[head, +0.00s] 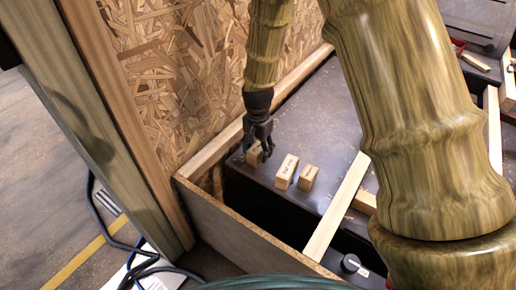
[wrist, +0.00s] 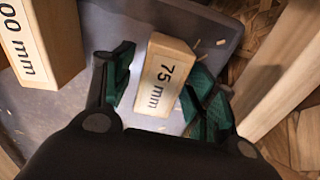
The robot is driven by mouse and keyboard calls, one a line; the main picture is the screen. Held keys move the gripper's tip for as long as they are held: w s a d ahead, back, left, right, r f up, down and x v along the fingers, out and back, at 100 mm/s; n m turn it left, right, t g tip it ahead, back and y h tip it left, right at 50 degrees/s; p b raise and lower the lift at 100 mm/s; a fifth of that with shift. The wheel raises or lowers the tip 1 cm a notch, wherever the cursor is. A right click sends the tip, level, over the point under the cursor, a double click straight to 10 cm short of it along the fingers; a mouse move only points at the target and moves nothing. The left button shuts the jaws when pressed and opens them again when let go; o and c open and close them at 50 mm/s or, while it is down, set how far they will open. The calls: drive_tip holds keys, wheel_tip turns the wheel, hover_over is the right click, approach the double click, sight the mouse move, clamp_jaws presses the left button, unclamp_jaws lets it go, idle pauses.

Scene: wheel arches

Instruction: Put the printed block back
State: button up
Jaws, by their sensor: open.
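A small wooden block with a printed "75 mm" label (wrist: 165,75) stands between the fingers of my gripper (wrist: 160,85) in the wrist view. The fingers are open on either side of it. In the head view the same block (head: 254,156) is at the left end of a row on the dark wheel arch top (head: 318,118), with my gripper (head: 260,140) over it. Its lower part is partly hidden by the fingers. Whether a finger touches the block, I cannot tell.
Two more printed blocks stand to the right, a middle one (head: 286,172) and a right one (head: 308,177). A larger block labelled "00 mm" (wrist: 38,40) shows in the wrist view. An OSB wall (head: 185,70) and a wooden rail (head: 215,148) are close on the left. A wooden batten (head: 337,207) lies to the right.

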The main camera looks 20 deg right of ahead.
sight(258, 147)
drive_tip(key=shift+r, duration=0.1)
wheel_tip(258, 147, up, 12)
drive_tip(key=p, duration=0.5)
idle(0.5)
